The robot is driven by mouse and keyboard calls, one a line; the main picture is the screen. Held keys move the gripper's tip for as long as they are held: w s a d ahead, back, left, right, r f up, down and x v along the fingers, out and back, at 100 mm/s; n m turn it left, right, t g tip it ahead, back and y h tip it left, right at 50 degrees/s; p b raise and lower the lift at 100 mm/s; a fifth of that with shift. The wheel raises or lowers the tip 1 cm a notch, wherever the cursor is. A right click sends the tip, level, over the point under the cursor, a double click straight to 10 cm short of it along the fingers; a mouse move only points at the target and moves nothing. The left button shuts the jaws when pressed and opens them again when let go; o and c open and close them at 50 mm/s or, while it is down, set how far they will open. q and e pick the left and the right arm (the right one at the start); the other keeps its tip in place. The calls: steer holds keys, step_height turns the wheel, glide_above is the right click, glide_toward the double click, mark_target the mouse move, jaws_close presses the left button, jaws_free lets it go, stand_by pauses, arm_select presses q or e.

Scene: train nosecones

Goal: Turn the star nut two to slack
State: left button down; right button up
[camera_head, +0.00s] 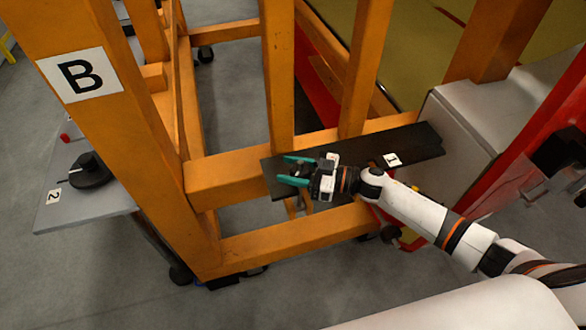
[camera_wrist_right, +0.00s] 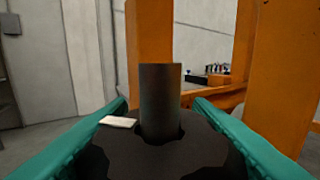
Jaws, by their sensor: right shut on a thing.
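My right gripper (camera_head: 285,170) reaches in from the right over a dark plate (camera_head: 345,163) whose white label looks like a 1. Its teal fingers are shut on a black star nut (camera_head: 299,171). In the right wrist view the scalloped nut (camera_wrist_right: 160,152) lies between the fingers, with a dark post (camera_wrist_right: 160,95) rising from its middle and a white marker (camera_wrist_right: 118,122) on its left. Another black knob-like nut (camera_head: 90,172) sits on a grey table (camera_head: 105,205) beside a label 2 at the left, away from my gripper. My left gripper is not in view.
Orange frame beams (camera_head: 230,180) surround the plate, with uprights close behind it. A slanted post with a B sign (camera_head: 80,74) stands between the plate and the grey table. A grey box and red structure are at the right. Open floor (camera_head: 90,275) shows at lower left.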

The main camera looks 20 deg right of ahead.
steer(key=shift+f+n+g+y+b, duration=0.2)
steer(key=shift+n+g+y+b, duration=0.15)
steer(key=shift+n+g, duration=0.3)
steer(key=n+g+b, duration=0.2)
steer(key=g+b, duration=0.1)
steer(key=n+g+y+b, duration=0.1)
steer(key=n+g+b, duration=0.1)
steer(key=g, duration=0.2)
steer(key=s+n+g+b, duration=0.1)
steer(key=n+g+b, duration=0.1)
steer(key=g+b, duration=0.1)
steer(key=shift+s+a+f+n+g+b, duration=0.1)
steer(key=shift+n+g+b, duration=0.15)
steer(key=shift+g+b, duration=0.1)
steer(key=shift+s+r+n+g+h+b, duration=0.1)
steer(key=shift+s+n+g+h+b, duration=0.05)
steer(key=shift+n+g+b, duration=0.45)
steer(key=shift+s+r+n+g+h+b, duration=0.1)
steer(key=shift+n+g+b, duration=0.3)
steer(key=shift+g+b, duration=0.4)
steer(key=o, duration=1)
